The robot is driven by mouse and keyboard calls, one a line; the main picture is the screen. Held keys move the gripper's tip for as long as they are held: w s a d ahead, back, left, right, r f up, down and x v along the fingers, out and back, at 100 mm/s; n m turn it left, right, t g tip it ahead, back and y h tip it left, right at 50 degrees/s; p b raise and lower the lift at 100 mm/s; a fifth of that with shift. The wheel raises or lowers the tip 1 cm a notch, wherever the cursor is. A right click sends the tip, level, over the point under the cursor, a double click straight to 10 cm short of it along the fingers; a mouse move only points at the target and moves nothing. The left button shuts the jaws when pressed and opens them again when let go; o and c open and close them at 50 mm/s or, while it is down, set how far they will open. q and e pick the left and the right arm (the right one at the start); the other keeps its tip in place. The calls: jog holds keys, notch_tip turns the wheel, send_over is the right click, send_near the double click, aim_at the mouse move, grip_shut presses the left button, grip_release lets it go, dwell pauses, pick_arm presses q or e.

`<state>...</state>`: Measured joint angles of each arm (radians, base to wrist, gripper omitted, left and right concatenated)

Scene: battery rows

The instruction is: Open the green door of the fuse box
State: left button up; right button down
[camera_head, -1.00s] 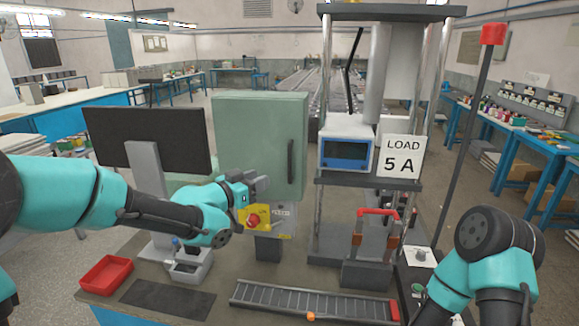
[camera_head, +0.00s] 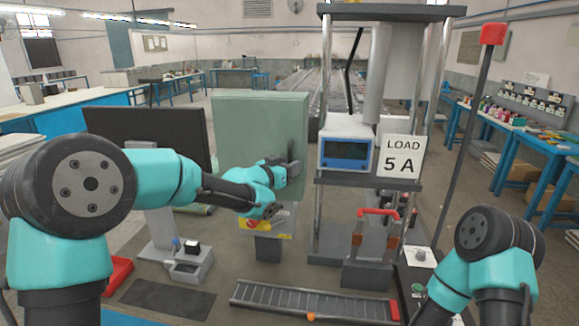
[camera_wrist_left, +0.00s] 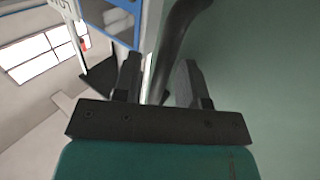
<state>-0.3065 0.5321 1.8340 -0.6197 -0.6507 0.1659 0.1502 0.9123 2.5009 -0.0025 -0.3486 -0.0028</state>
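The fuse box's green door (camera_head: 250,120) stands upright behind my left arm and looks shut. It fills the right side of the left wrist view (camera_wrist_left: 270,80). Its dark vertical handle (camera_head: 291,150) is on the door's right side, partly hidden by my gripper. My left gripper (camera_head: 289,166) is at the handle's lower part. In the left wrist view, the two fingers (camera_wrist_left: 160,75) are apart, with the curved dark handle (camera_wrist_left: 180,25) running into the gap between them. Contact with the handle cannot be told. My right gripper is out of view; only its arm shows at lower right.
A rack with a blue-screened meter (camera_head: 347,152) and a "LOAD 5 A" sign (camera_head: 401,157) stands close right of the door. A monitor (camera_head: 140,130) is at left. A grey roller track (camera_head: 310,301) lies in front. A red tray (camera_head: 118,272) is at lower left.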

pick_arm(q)
jog(key=shift+c, duration=0.2)
grip_shut()
jog(key=shift+s, duration=0.15)
dwell(0.3)
